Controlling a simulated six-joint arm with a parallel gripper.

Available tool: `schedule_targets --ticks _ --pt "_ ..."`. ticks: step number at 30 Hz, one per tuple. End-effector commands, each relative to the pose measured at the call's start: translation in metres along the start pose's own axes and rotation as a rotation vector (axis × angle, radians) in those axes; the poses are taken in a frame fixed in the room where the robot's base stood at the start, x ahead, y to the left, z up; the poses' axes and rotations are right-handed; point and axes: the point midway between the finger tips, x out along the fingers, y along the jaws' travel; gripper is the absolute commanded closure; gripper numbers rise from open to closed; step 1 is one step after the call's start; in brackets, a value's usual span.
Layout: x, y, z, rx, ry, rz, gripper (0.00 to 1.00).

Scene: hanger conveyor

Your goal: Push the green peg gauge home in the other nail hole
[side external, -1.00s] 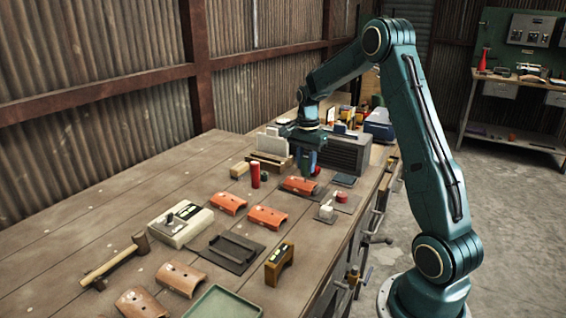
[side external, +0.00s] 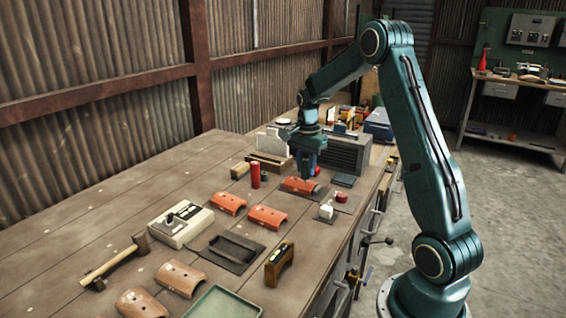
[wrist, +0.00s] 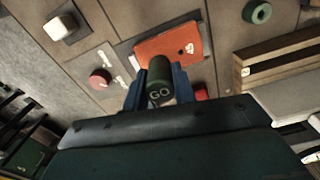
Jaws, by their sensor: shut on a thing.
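My gripper (wrist: 165,95) is shut on the green peg gauge (wrist: 160,70), a dark green cylinder with "GO" on its end. The gauge is over the near edge of an orange roof tile (wrist: 178,42), and its far end is hidden. A dark spot that looks like a nail hole shows on the tile, right of the gauge, beside a white mark. I cannot tell whether the gauge's tip is in a hole. In the side view my gripper (side external: 306,172) is just above the same tile (side external: 300,186); the gauge cannot be made out there.
A red button (wrist: 100,78) and a white block (wrist: 62,27) are left of the tile in the wrist view. A green ring (wrist: 257,12) and a wooden rack (wrist: 270,68) are to the right. More orange tiles (side external: 266,217) and a red cylinder (side external: 255,174) stand nearby.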

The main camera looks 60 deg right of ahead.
Motion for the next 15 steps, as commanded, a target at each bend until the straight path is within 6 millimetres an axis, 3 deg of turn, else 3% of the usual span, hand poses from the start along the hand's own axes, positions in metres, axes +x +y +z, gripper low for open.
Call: schedule_targets --ticks 15 --pt "0.0074 0.0000 0.0000 0.000 0.000 0.000 0.97"
